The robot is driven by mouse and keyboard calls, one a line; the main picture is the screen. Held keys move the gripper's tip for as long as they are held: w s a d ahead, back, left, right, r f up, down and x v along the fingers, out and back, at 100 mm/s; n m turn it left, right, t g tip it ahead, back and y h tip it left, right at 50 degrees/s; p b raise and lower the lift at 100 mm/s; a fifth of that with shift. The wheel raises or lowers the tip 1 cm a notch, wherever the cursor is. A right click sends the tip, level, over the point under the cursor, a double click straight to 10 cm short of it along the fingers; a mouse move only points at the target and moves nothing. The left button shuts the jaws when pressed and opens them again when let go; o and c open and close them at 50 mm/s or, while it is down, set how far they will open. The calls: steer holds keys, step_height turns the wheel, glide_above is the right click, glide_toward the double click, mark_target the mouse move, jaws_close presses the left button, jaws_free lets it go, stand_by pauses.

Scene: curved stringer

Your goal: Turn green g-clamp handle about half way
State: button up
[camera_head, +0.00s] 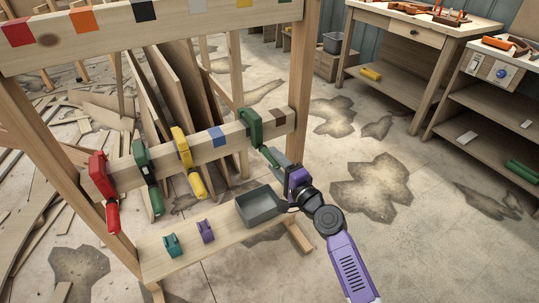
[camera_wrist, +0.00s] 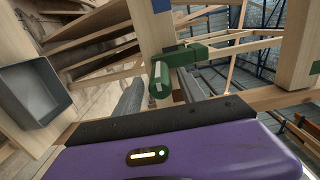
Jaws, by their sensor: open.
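A green g-clamp (camera_head: 252,125) sits on the right part of the middle wooden rail. Its lower end points down to the right, towards my gripper (camera_head: 279,159). In the wrist view a green clamp part (camera_wrist: 185,56) with a pale-faced green block (camera_wrist: 158,80) shows just beyond my gripper (camera_wrist: 160,88). The grey fingers are apart, one on each side of the block's line. I cannot tell whether they touch it. A second green clamp (camera_head: 141,155) hangs further left on the same rail, with its handle downwards.
A red clamp (camera_head: 99,172) and a yellow clamp (camera_head: 181,147) hang on the rail. A grey bin (camera_head: 260,207), a teal clamp (camera_head: 172,245) and a purple clamp (camera_head: 206,231) stand on the lower board (camera_head: 158,264). Workbenches (camera_head: 425,30) stand at the upper right.

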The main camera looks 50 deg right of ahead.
steer(key=shift+v, duration=1.6)
steer(key=b+v, duration=0.2)
steer(key=v, duration=0.7)
steer(key=shift+s, duration=0.35)
steer(key=shift+a, duration=0.1)
